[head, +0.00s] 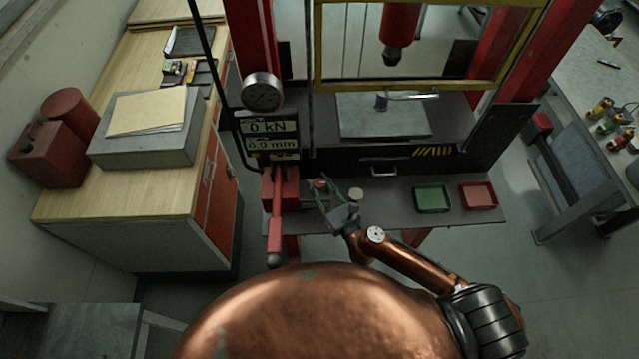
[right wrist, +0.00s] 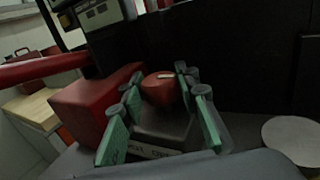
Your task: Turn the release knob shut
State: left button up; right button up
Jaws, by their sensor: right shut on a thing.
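The release knob (head: 319,184) is small and red, beside the red pump block (head: 281,187) on the front shelf of the press. In the right wrist view the knob (right wrist: 160,90) has a pale mark on its top and sits on a dark base with a partly hidden white label (right wrist: 150,151). My right gripper (head: 325,191) reaches it from the front right. Its green-padded fingers are shut on the knob, one pair on each side, in the right wrist view. My left gripper is not in view.
A red pump lever (head: 276,215) stands left of the knob. A gauge (head: 262,92) and a display (head: 268,135) reading 0 kN hang above. A round pale-topped thing (head: 356,195) is close right of my gripper. Green (head: 432,210) and red (head: 478,208) trays lie farther right.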

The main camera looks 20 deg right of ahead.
jog(key=c, duration=0.3)
jog(key=shift+c, duration=0.7)
jog(key=shift+r+m+h+p, duration=0.1)
jog(key=shift+m+h+p, duration=0.45)
jog(key=shift+h, duration=0.55)
jog(key=shift+m+t+h, duration=0.3)
jog(key=shift+m+h, duration=0.45)
jog(key=shift+h, duration=0.35)
jog(key=m+h, duration=0.2)
jog(key=h, duration=0.1)
jog(key=m+g+h+b, duration=0.1)
jog(key=m+h+b, duration=0.1)
jog(key=shift+f+h, duration=0.2)
jog(key=shift+h, duration=0.2)
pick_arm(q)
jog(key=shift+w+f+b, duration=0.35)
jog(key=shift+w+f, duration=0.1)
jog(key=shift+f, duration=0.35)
pick_arm(e)
jog(key=shift+r+m+g+h, duration=0.15)
jog(key=shift+m+g+h, duration=0.2)
jog(key=shift+h, duration=0.45)
